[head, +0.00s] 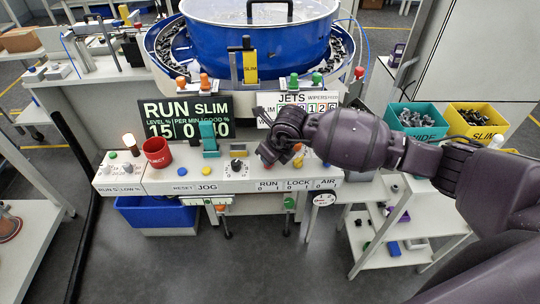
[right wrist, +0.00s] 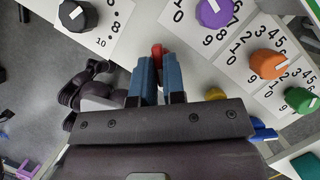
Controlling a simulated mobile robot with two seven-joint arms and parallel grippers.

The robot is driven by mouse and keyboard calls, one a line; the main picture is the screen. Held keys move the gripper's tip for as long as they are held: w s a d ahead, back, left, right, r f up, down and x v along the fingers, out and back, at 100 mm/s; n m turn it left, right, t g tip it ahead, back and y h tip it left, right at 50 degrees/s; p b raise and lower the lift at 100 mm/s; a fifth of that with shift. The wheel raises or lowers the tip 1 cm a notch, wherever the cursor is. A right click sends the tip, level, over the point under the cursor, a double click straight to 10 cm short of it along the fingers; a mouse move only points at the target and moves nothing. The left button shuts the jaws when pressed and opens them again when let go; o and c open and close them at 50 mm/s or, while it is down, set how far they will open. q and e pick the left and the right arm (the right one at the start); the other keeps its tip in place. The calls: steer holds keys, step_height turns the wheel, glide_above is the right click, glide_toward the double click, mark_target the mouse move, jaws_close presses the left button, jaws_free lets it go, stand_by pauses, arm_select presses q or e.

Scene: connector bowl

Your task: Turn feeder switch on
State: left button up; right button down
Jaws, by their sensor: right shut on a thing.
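My right gripper (head: 270,156) is low over the white control panel (head: 220,178), above the RUN label. In the right wrist view its two blue fingers (right wrist: 157,78) are close together, shut on a small red piece (right wrist: 157,49) that shows between their tips. The rest of this piece is hidden. No label reading "feeder" can be made out, so I cannot tell whether the red piece is the feeder switch. The RUN, LOCK and AIR labels (head: 297,185) are along the panel's front edge. My left gripper is not in view.
Close to the fingers are a purple knob (right wrist: 213,12), an orange knob (right wrist: 268,63), a green knob (right wrist: 300,100) and a black knob (right wrist: 76,15). A red cup (head: 157,152) and a teal lever (head: 208,138) are further left. The blue bowl (head: 255,45) stands behind.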

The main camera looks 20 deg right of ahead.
steer(key=c, duration=1.2)
jaws_free()
steer(key=v, duration=1)
steer(key=shift+s+r, duration=0.15)
steer(key=shift+r, duration=0.25)
